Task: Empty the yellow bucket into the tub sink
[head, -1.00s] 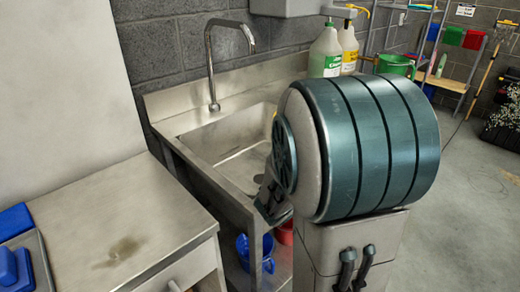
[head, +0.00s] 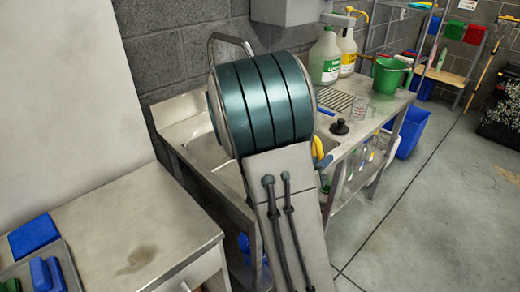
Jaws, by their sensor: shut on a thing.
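The metal tub sink (head: 202,152) is against the grey block wall, left of centre. My arm covers much of its basin. The top of its tap (head: 231,40) shows behind my arm. A small yellow thing (head: 318,148) shows at the right edge of my arm, mostly hidden; I cannot tell whether it is the yellow bucket. My gripper is hidden behind my arm, so its hold on anything is not visible.
Right of the sink, a metal counter holds a green bucket (head: 391,75), jugs (head: 325,58), a black knob-like item (head: 340,127) and a clear measuring cup (head: 358,112). A blue bin (head: 412,132) is on the floor. The right floor is mostly clear.

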